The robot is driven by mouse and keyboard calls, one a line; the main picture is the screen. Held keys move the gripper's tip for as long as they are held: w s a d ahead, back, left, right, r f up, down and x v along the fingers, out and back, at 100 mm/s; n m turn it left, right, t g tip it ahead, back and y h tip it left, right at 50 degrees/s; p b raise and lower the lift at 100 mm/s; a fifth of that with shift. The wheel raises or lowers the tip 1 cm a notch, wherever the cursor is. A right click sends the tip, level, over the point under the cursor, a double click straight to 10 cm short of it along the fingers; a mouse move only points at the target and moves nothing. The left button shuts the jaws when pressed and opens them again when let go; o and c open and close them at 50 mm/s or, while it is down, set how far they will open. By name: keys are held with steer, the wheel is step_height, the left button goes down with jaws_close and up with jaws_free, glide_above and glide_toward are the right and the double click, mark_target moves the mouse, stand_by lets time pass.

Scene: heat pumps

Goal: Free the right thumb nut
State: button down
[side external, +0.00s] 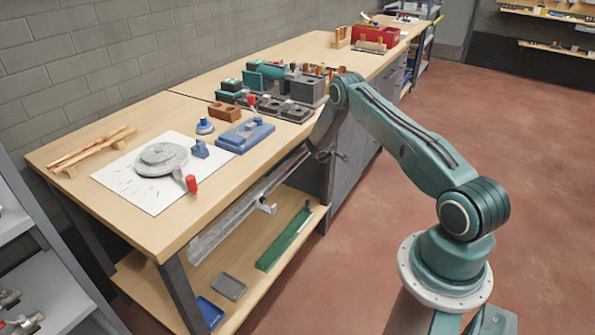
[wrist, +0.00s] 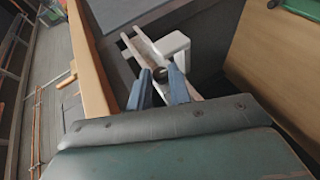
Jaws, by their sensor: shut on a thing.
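A long pale metal rail (side external: 238,210) runs under the front edge of the workbench. A pale bracket with a small knob (side external: 267,208) sits partway along it. My gripper (side external: 325,154) is at the rail's right end, below the bench edge. In the wrist view, my gripper's two blue fingers (wrist: 160,77) close on the small dark round right thumb nut (wrist: 160,73). The nut sits at the rail (wrist: 143,47), beside a white block (wrist: 173,44). The fingers hide most of the nut's sides, so its thread is not visible.
The wooden bench top (side external: 120,225) overhangs close above the rail. A dark cabinet (side external: 352,170) stands right by my gripper. A lower shelf (side external: 255,290) holds a green tray (side external: 285,240) and a grey tray (side external: 228,287). The floor in front is open.

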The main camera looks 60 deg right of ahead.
steer(key=shift+a+f+n+h, duration=0.1)
steer(key=shift+f+n+h, duration=0.15)
steer(key=shift+h, duration=0.75)
steer(key=c, duration=1.3)
jaws_free()
steer(key=shift+f, duration=0.1)
steer(key=shift+a, duration=0.15)
steer(key=v, duration=0.7)
steer(key=shift+s+a+r, duration=0.2)
steer(key=shift+s+r, duration=0.05)
